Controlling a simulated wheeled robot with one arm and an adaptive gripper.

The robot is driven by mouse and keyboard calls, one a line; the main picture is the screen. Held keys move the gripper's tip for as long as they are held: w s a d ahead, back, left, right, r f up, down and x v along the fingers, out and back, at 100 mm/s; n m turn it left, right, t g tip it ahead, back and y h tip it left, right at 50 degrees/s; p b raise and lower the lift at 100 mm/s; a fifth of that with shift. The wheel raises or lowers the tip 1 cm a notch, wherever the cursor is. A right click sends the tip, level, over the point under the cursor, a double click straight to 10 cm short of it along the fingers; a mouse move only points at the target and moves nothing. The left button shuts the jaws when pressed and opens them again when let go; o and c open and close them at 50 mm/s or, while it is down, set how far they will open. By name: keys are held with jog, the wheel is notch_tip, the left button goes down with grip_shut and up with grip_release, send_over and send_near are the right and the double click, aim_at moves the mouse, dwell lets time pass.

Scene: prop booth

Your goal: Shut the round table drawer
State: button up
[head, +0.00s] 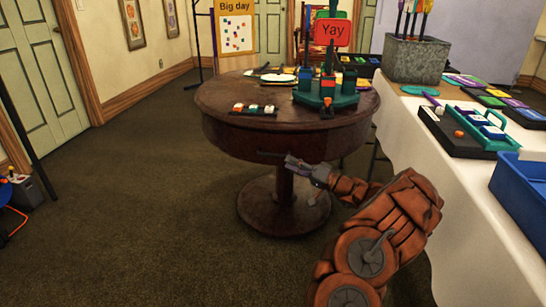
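The round table (222,98) is dark brown wood on a single pedestal with a round base, in the middle of the head view. A dark bar-like handle (267,155) shows low on the table's front side. The drawer's edges are too dark to make out, so I cannot tell how far it stands out. My gripper (289,160) is just right of the handle, below the table's rim, pointing left. Its fingertips are very near the handle; I cannot tell if they touch it. The fingers are too small to show whether they are open or shut.
On the round table stand a green stand with coloured blocks (325,95), a red "Yay" sign (332,32) and a small block tray (254,109). A white-covered table (470,210) with a blue bin (522,190) borders the right.

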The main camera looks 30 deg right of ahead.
aim_at(273, 155)
jog(key=b+x, duration=0.1)
jog(key=x, duration=0.5)
jog(key=shift+w+a+b, duration=0.15)
jog(key=shift+w+b, duration=0.1)
jog(key=shift+b, duration=0.15)
jog(key=shift+w+a+r, duration=0.2)
jog(key=shift+w, duration=0.2)
grip_shut()
